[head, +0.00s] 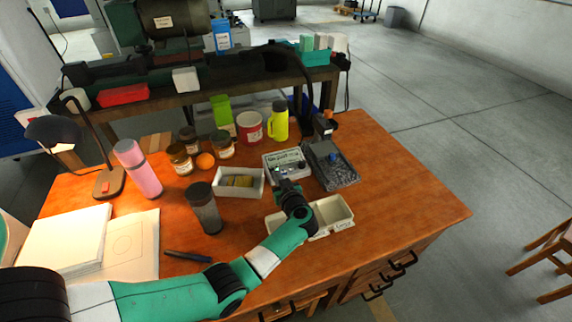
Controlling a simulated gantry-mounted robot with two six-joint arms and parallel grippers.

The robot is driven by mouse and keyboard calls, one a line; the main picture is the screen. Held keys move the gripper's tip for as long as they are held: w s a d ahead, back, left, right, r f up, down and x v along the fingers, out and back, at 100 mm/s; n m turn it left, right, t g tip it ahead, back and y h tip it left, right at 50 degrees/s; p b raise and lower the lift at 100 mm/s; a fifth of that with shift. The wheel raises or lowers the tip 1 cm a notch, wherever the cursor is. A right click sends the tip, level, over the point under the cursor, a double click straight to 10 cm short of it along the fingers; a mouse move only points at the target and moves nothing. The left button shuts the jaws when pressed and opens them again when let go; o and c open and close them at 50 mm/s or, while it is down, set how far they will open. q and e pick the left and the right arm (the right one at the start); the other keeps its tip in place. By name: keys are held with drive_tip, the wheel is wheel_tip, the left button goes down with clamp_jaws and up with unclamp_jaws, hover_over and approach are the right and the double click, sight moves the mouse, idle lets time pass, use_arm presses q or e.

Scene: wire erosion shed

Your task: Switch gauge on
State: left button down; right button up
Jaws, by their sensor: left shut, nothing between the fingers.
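The gauge (285,162) is a small pale box with dark lettering and a panel on its face. It lies on the wooden table, right of the middle. A small green spot shows near its front left, beside my fingers; I cannot tell if it is a lamp. My left gripper (284,182) is shut and empty at the gauge's front edge, pointing away from me. I cannot tell whether it touches the gauge. The gripper hides part of the gauge's front. My right gripper is not in view.
A grey tray of small parts (331,168) sits close right of the gauge. A white box (239,194) stands left. A cream divided tray (343,213) lies under my left wrist. The table's right side is clear.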

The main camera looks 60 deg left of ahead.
use_arm(q)
drive_tip(key=shift+f, duration=0.2)
wheel_tip(320, 180, up, 5)
drive_tip(key=p, duration=0.6)
drive_tip(key=s+d+p, duration=0.1)
drive_tip(key=d+p, duration=0.2)
drive_tip(key=d, duration=0.7)
drive_tip(key=shift+d+r+p, duration=0.15)
drive_tip(key=shift+d+p, duration=0.15)
